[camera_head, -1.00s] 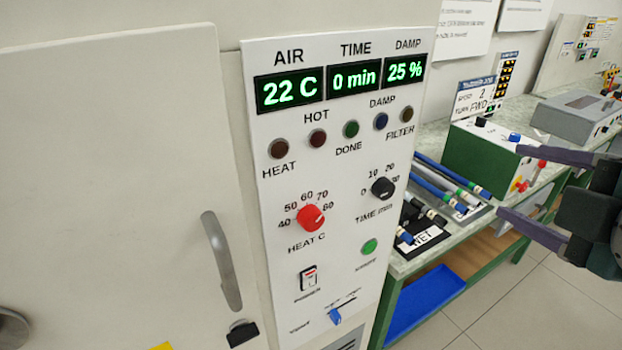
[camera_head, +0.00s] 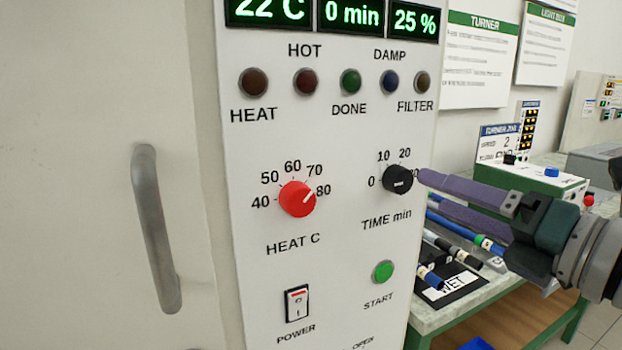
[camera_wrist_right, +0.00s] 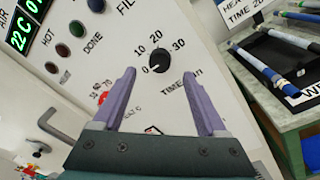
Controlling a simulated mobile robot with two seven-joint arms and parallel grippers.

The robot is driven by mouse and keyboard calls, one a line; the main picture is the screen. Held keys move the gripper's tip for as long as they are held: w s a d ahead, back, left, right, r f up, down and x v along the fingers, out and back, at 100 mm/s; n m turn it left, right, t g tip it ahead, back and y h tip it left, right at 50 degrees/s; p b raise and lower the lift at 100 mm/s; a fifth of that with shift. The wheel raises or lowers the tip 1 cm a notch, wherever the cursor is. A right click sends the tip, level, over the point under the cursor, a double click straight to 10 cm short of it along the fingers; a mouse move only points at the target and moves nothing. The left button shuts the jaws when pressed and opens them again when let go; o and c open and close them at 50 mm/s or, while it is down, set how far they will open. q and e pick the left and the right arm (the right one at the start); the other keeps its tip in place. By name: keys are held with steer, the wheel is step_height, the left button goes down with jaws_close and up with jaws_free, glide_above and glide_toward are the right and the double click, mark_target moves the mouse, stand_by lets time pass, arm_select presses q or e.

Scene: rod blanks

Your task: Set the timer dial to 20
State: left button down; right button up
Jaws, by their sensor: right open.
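The black timer dial (camera_head: 397,180), labelled TIME min, sits on the white control panel (camera_head: 330,240). Its scale shows 0, 10, 20 and 30. In the right wrist view the white mark on the timer dial (camera_wrist_right: 167,68) points toward 0. The time display (camera_head: 352,15) reads 0 min. My right gripper (camera_head: 432,193) is open, just right of the dial in the head view. In the right wrist view my right gripper (camera_wrist_right: 157,78) has its purple fingers spread, with the dial beyond and between the tips. I cannot tell any contact. My left gripper is out of view.
A red HEAT C knob (camera_head: 297,199) is left of the dial. A green START button (camera_head: 383,271) and a POWER switch (camera_head: 297,303) are below. A door handle (camera_head: 156,230) stands at left. Rods (camera_head: 455,250) lie on a bench at right.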

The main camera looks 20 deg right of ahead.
mark_target(406, 181)
steer(key=w, duration=0.3)
steer(key=w+a, duration=0.1)
steer(key=w, duration=0.1)
steer(key=shift+w, duration=0.3)
steer(key=shift+d, duration=0.1)
jaws_close()
